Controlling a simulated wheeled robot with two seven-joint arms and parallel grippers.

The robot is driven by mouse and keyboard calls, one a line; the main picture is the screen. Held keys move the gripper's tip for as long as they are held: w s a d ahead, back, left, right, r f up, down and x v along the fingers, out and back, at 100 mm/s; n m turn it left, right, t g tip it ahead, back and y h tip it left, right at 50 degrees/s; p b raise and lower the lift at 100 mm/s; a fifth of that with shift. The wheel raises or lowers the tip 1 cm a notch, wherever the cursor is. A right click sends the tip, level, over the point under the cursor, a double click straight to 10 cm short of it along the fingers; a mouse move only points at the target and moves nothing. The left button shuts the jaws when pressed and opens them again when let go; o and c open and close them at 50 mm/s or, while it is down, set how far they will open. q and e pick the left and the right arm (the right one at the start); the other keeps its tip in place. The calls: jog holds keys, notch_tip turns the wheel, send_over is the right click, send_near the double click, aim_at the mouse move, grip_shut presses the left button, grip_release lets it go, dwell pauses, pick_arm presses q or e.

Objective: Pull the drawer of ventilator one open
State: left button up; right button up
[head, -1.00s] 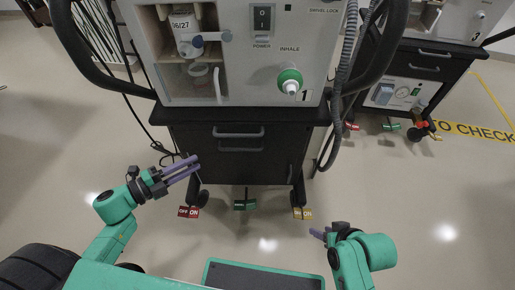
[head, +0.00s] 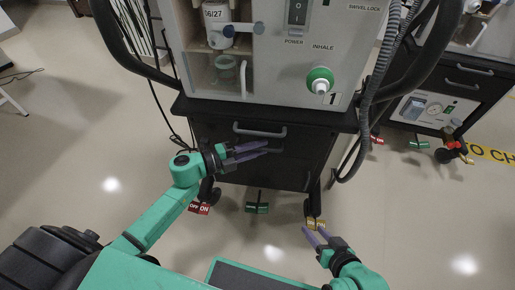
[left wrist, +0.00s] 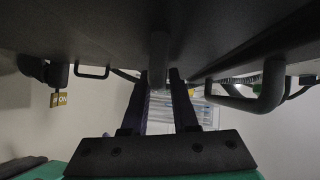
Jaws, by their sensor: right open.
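Ventilator one (head: 275,70), marked 1, stands on a black cart in the head view. Its upper drawer (head: 215,133) is flush with the cart front and looks shut. A grey bar handle (head: 260,130) runs across the drawer. My left gripper (head: 266,148) is open and empty, its purple fingers in front of the cart just below the handle in the picture. In the left wrist view, a dark bar (left wrist: 158,55), probably this handle, shows between the parted fingers (left wrist: 163,85); contact cannot be told. My right gripper (head: 312,232) is open and empty, low before the right caster.
A curved black push rail (head: 112,45) and a grey hose (head: 372,105) flank the ventilator. A second cart (head: 450,85) stands at right. The floor at left is mostly clear.

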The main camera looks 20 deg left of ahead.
pick_arm(q)
grip_shut()
dwell(1.4)
